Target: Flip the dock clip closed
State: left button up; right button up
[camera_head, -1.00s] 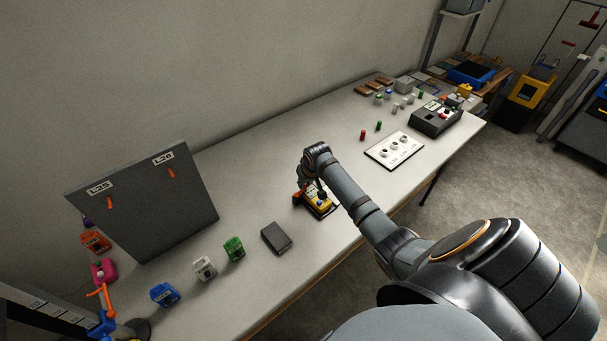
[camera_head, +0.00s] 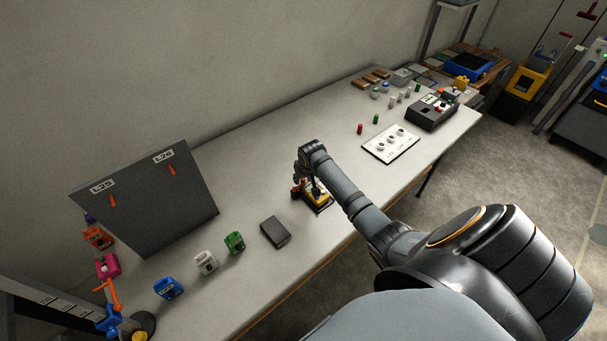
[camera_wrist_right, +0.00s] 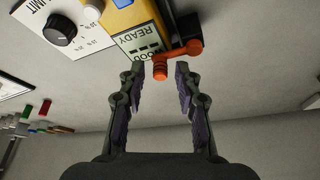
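A yellow moisture meter (camera_head: 320,193) sits in a small black dock on the table, partly hidden behind my right gripper. In the right wrist view the meter (camera_wrist_right: 124,20) shows a screen reading "WOOD READY". The orange dock clip (camera_wrist_right: 178,53) is a bar with rounded ends, beside the screen and over a dark block. It also shows small at the dock's left side in the head view (camera_head: 296,191). My right gripper (camera_wrist_right: 161,72) is open, its two fingers on either side of the clip's near orange end. I cannot tell whether they touch it. My left gripper is out of view.
A dark grey box (camera_head: 275,232) lies left of the dock. Green, white and blue items stand farther left by a grey board (camera_head: 145,200). A white panel with knobs (camera_head: 391,144) lies to the right. Bare table lies behind the dock.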

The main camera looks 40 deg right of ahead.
jog(key=shift+r, duration=0.25)
jog(key=v, duration=1.1)
jog(key=shift+s+r, duration=0.2)
jog(key=shift+a, duration=0.1)
